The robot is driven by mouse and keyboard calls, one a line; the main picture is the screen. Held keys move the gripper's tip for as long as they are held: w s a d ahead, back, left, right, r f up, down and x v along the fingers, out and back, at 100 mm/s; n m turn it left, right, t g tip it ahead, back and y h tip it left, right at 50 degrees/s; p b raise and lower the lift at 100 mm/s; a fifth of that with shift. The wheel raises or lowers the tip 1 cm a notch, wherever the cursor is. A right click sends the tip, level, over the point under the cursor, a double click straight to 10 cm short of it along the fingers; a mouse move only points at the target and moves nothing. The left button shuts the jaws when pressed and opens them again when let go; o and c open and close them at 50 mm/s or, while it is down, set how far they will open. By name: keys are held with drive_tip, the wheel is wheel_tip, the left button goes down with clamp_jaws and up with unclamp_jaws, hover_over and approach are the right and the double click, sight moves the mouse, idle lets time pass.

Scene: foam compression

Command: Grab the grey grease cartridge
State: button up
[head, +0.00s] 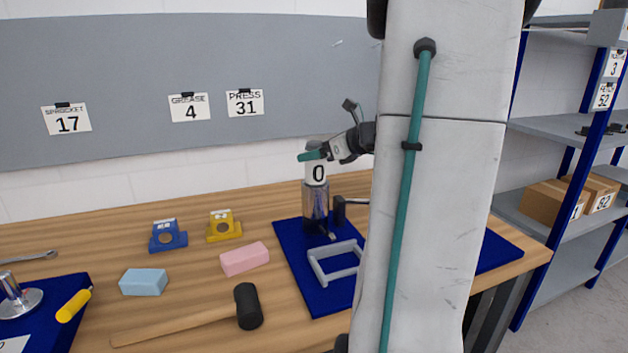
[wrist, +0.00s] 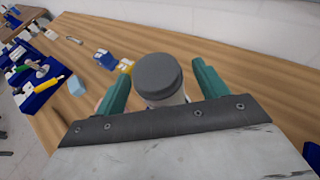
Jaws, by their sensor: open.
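A cylinder with a grey round top, which looks like the grey grease cartridge (wrist: 157,80), is between the two teal fingers of my open gripper (wrist: 160,92) in the wrist view. In the head view its white section marked "0" (head: 317,174) stands upright above a shiny metal cylinder (head: 315,200) on a blue mat. My gripper (head: 312,156) is at the height of its top there. A gap shows between each finger and the grey top in the wrist view. My arm hides part of the mat.
A pink block (head: 244,259), a blue block (head: 143,282), a mallet (head: 248,306) and blue and yellow brackets lie to the left. Shelves with cartons (head: 548,200) stand at the right.

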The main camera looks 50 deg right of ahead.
drive_tip(key=shift+x, duration=1.1)
drive_tip(key=c, duration=1.3)
